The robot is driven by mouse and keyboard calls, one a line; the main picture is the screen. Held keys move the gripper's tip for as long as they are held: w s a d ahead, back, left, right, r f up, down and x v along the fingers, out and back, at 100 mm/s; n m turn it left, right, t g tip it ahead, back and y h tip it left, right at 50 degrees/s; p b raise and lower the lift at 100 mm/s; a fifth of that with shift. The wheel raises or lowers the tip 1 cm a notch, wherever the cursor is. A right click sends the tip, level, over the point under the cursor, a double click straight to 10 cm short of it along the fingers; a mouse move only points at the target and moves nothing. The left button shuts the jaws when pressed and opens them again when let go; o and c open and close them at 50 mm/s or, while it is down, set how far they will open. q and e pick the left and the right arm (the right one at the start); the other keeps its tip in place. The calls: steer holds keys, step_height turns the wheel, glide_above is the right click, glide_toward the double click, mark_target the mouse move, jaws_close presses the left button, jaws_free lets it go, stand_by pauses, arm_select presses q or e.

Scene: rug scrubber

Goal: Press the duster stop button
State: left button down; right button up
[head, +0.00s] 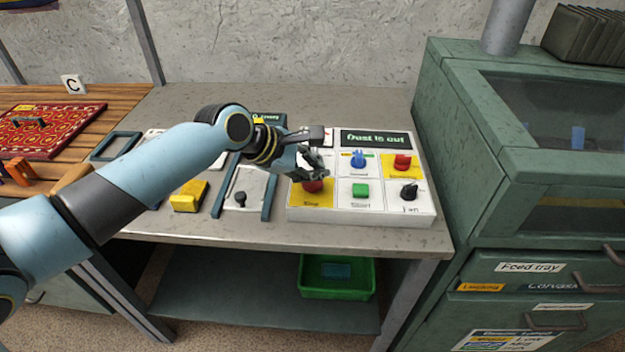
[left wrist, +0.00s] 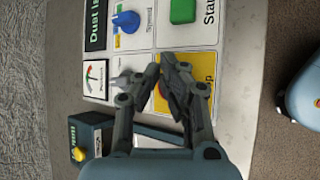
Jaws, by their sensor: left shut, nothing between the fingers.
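The control panel (head: 362,217) lies on the grey bench. Its red stop button (head: 313,187) sits on a yellow square marked Stop at the panel's front left. My left gripper (head: 318,172) is shut and empty, with its fingertips right at the button's top. I cannot tell whether they touch it. In the left wrist view the shut left gripper (left wrist: 165,66) reaches over the yellow stop square (left wrist: 206,66), and its fingers hide most of the button. The panel's display (head: 376,139) reads "Dust is out". My right gripper is not in view.
The panel also has a blue knob (head: 358,160), a green start button (head: 360,191), a black fan knob (head: 409,192) and another red control (head: 402,162). A lever in a frame (head: 240,199) and a yellow block (head: 188,196) stand left. A green cabinet (head: 440,130) bounds the right.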

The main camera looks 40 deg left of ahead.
mark_target(314, 183)
arm_select(q)
steer(key=shift+f, duration=0.25)
steer(key=shift+f, duration=0.55)
stand_by(0.6)
stand_by(0.4)
steer(key=shift+r+p, duration=0.95)
steer(key=shift+p, duration=0.35)
step_height(314, 183, up, 3)
steer(key=p, duration=0.3)
steer(key=shift+r+p, duration=0.1)
steer(key=shift+p, duration=0.3)
steer(key=shift+r+p, duration=0.7)
steer(key=shift+r, duration=0.25)
